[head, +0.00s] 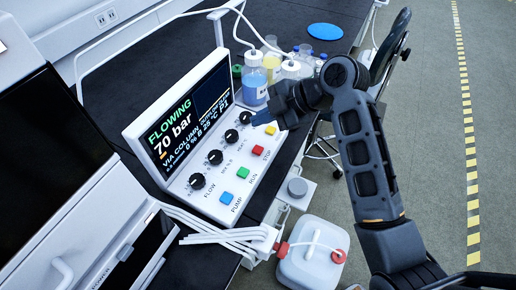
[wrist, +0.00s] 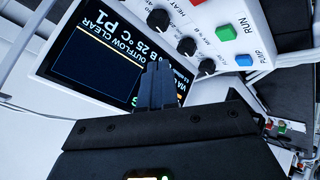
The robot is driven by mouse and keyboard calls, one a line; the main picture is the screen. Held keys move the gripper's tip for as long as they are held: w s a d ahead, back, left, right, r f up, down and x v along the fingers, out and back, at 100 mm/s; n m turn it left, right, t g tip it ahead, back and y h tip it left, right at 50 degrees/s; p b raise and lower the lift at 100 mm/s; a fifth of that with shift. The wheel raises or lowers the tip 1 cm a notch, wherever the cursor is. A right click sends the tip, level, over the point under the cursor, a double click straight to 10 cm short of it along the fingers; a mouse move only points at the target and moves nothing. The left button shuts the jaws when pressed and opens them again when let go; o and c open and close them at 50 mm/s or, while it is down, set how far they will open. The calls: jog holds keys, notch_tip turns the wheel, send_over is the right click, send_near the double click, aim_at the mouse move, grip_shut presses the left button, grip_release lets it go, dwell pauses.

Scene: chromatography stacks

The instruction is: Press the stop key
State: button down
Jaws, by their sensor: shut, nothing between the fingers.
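The stop key (head: 258,151) is a red square button labelled STOP on the white control panel, between a yellow key (head: 270,130) and the green RUN key (head: 243,172). In the wrist view a sliver of red (wrist: 197,2) shows at the top edge. My gripper (head: 259,118) is by the panel's far end, near the yellow key and apart from the stop key in the picture. Its fingers are together and empty in the wrist view (wrist: 155,84), against the display. Its exact height over the panel is unclear.
The blue PUMP key (head: 226,198) and several black knobs (head: 215,157) share the panel. The display (head: 190,115) reads FLOWING, 70 bar. Bottles (head: 254,78) stand just behind my gripper. A white canister (head: 311,255) with tubing is below the bench edge.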

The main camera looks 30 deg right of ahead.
aim_at(261, 150)
notch_tip(261, 150, down, 8)
jog(key=b, duration=0.5)
jog(key=shift+b, duration=0.3)
jog(key=shift+f, duration=0.1)
dwell(1.5)
jog(key=shift+f+b, duration=0.3)
jog(key=shift+f, duration=0.05)
jog(key=shift+f+b, duration=0.4)
jog(key=shift+f, duration=0.15)
dwell(0.7)
jog(key=shift+r, duration=0.1)
jog(key=shift+r+p, duration=0.7)
jog(key=shift+r, duration=0.2)
jog(key=shift+r+p, duration=1.9)
jog(key=shift+r, duration=0.65)
